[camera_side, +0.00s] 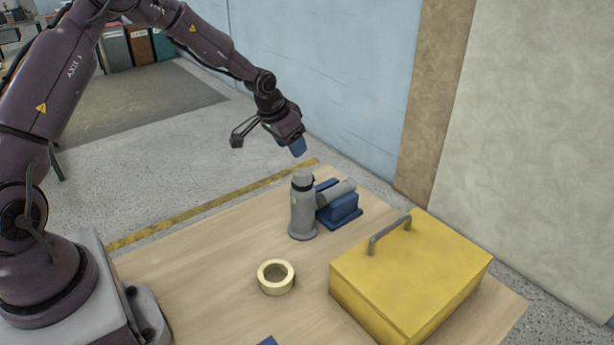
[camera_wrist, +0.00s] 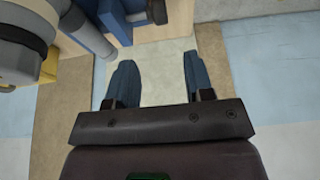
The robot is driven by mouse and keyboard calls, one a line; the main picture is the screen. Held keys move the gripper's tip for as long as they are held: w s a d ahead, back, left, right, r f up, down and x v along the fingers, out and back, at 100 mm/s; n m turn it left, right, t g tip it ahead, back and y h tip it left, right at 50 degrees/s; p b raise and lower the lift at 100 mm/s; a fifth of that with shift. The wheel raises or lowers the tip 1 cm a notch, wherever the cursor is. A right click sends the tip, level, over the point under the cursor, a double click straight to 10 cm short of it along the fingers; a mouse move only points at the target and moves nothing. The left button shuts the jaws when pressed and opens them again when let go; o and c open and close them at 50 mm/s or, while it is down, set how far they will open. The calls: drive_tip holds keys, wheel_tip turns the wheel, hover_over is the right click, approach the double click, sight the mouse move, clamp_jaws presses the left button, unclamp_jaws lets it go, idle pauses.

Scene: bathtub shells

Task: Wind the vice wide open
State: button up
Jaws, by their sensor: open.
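The blue vice (camera_side: 346,209) stands near the far edge of the wooden table, with a grey cylindrical part (camera_side: 337,192) lying tilted across it. In the wrist view the vice (camera_wrist: 112,18) is at the top, partly cut off, with a dark piece (camera_wrist: 157,12) at its side. I cannot tell its handle or how wide its jaws are. My gripper (camera_side: 299,149) is above the table's far side, up and left of the vice, apart from it. In the wrist view its blue fingers (camera_wrist: 158,62) are spread with nothing between them.
A grey upright bottle-like cylinder (camera_side: 303,212) with a dark band stands just left of the vice, partly hiding it. A yellow toolbox (camera_side: 410,275) with a grey handle fills the right. A cream ring (camera_side: 276,288) lies in front. The table's left part is mostly clear.

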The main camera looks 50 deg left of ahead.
drive_tip(key=x, duration=1.2)
drive_tip(key=shift+f, duration=0.25)
drive_tip(key=shift+c, duration=0.2)
drive_tip(key=shift+a, duration=0.15)
drive_tip(key=c, duration=0.7)
